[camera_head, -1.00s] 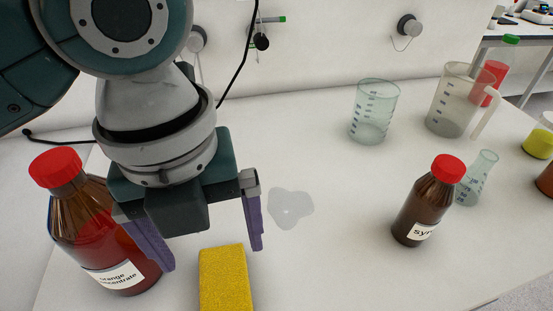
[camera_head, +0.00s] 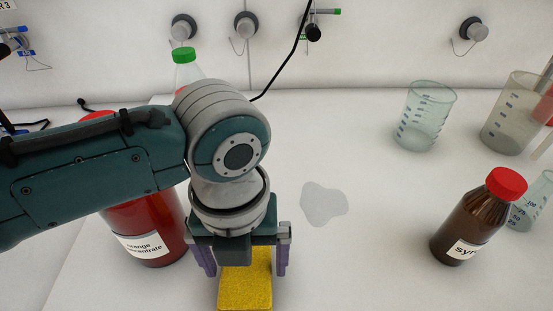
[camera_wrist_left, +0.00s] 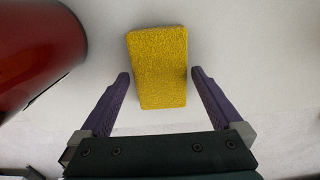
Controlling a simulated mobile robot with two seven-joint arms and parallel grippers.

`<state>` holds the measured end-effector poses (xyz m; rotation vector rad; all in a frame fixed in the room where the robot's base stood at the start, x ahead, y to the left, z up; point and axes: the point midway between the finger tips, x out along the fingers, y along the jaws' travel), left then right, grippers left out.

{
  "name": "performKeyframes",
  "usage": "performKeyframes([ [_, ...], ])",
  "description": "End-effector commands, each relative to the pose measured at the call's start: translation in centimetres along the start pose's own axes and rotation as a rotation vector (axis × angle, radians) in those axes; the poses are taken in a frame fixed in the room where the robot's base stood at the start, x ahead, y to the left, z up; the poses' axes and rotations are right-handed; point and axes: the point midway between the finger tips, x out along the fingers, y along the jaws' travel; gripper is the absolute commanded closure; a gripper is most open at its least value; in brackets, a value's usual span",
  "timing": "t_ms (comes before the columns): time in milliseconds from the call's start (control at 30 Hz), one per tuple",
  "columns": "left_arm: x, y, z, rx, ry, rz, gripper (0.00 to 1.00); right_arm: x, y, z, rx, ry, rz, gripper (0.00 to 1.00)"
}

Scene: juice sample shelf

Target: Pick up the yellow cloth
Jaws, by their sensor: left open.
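The yellow cloth (camera_head: 245,285) is a thick, block-like textured piece lying on the white bench at the bottom of the head view. It shows whole in the left wrist view (camera_wrist_left: 158,68). My left gripper (camera_head: 243,270) is over it, with its purple fingers on either side. In the left wrist view the left gripper (camera_wrist_left: 159,78) is open, its fingertips apart from the cloth with a gap on both sides. In the head view the gripper body hides the cloth's far end. My right gripper is not in view.
A red-capped orange concentrate bottle (camera_head: 147,225) stands close left of the left gripper. A brown syrup bottle (camera_head: 468,222) and a beaker (camera_head: 424,118) stand to the right. A clear puddle (camera_head: 323,204) lies on the bench (camera_head: 370,255), which is free between cloth and syrup bottle.

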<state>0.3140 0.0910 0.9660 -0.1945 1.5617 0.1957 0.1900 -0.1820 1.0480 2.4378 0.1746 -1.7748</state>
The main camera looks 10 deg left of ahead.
Motion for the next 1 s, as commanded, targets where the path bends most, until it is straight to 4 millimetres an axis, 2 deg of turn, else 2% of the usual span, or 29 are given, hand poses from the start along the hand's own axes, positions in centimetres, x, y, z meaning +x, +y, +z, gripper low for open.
performKeyframes([
  [133, -0.04, -0.01, 0.00, 0.000, 0.000, 0.000, 0.01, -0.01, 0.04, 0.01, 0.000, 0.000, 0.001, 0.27],
  [733, -0.07, 0.00, 0.01, -0.001, 0.000, 0.000, 0.69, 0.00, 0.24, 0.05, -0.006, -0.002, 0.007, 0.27],
  [1000, -0.19, -0.01, 0.03, -0.001, -0.001, -0.001, 0.70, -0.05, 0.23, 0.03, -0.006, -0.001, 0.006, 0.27],
])
